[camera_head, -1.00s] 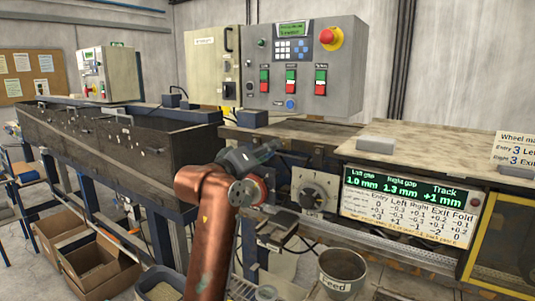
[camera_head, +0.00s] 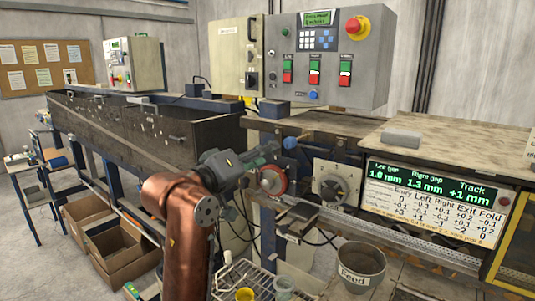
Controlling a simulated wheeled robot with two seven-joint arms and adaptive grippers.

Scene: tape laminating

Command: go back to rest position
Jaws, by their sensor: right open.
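My right arm rises from the bottom with a copper-coloured link. My right gripper (camera_head: 266,156) points right, in front of the machine and just above a red-rimmed handwheel (camera_head: 271,180). Its jaws are open, and I see nothing held between them. The fingertips are small and dark here, so whether they touch the wheel cannot be told. A second dial on a pale plate (camera_head: 330,187) is to the right of the wheel, clear of the gripper. My left gripper is out of view.
A grey control box (camera_head: 330,60) with a red stop button stands above the machine. A green-lit display (camera_head: 430,185) is at right. A bucket marked Feed (camera_head: 361,268), a wire rack (camera_head: 262,280) and cardboard boxes (camera_head: 120,245) stand low. A long dark trough (camera_head: 150,130) runs left.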

